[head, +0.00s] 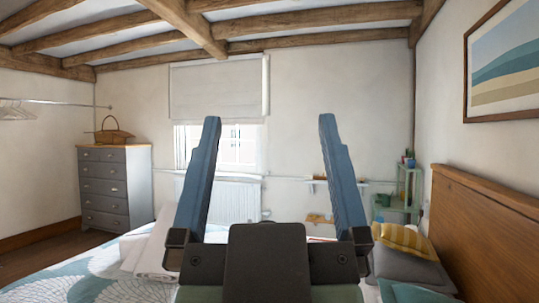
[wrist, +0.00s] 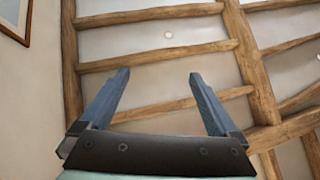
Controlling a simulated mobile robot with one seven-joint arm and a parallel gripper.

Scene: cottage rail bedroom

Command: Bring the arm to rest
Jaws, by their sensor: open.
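My gripper (head: 267,150) is raised in front of the head camera with its two blue fingers pointing up. The fingers are wide apart with nothing between them. In the wrist view my gripper (wrist: 158,76) also shows open and empty, aimed at the beamed ceiling. It touches nothing that I can see. Part of the window and the bed behind is hidden by it in the head view.
A bed with a patterned cover (head: 75,270) lies below, with a wooden headboard (head: 490,235) and pillows (head: 410,262) at right. A grey chest of drawers (head: 115,185) with a basket (head: 109,134) stands at left. A framed picture (head: 503,60) hangs at upper right.

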